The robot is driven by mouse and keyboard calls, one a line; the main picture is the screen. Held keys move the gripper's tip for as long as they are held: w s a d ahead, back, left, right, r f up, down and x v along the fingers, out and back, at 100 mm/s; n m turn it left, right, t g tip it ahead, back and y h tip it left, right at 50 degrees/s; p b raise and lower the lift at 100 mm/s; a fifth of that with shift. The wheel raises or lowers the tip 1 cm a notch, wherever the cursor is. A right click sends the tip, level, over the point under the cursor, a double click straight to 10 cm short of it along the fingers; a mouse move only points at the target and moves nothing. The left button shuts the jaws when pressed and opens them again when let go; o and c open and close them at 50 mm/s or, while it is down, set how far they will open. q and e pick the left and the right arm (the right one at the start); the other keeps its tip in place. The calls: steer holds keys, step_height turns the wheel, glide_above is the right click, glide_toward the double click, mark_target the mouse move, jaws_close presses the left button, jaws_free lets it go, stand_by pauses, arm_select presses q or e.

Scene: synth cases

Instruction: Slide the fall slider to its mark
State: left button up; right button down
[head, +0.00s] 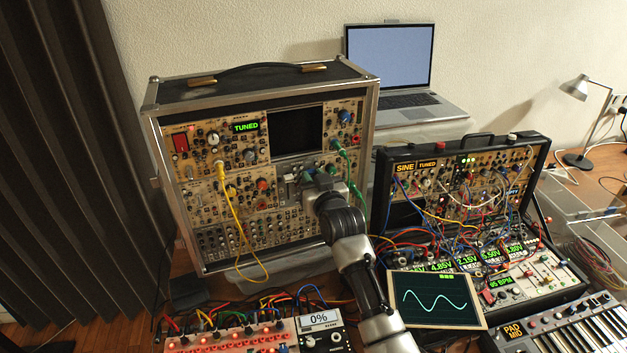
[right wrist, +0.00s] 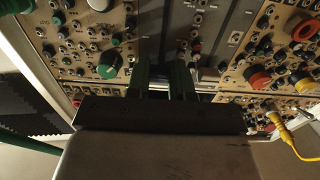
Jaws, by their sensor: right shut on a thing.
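The tall tan modular synth case (head: 205,235) stands upright at the left of the head view, with a grey slider panel (head: 283,190) low in its middle. My right gripper (head: 312,186) reaches up to this panel and covers part of it. In the right wrist view my right gripper's two fingers (right wrist: 165,68) point at the grey panel (right wrist: 215,35) and are shut on a small part there, taken as the fall slider's cap. The cap is mostly hidden between the fingers. The slider's mark and label cannot be read. My left gripper is not in view.
A green cable (head: 353,170) hangs just right of my gripper, and a yellow cable (head: 236,228) loops at the left. A second case (head: 455,150) full of cables, an oscilloscope (head: 436,299) and a keyboard (head: 570,325) crowd the right. A laptop (head: 390,65) stands behind.

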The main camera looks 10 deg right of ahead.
steer(key=shift+r, duration=0.2)
steer(key=c, duration=1)
jaws_free()
steer(key=shift+o, duration=0.2)
steer(key=shift+f, duration=0.15)
steer(key=s+d+b, duration=0.1)
steer(key=s+b, duration=0.1)
steer(key=s, duration=0.8)
steer(key=shift+s+d+b, duration=0.2)
steer(key=shift+s+b, duration=0.1)
steer(key=shift+s, duration=0.05)
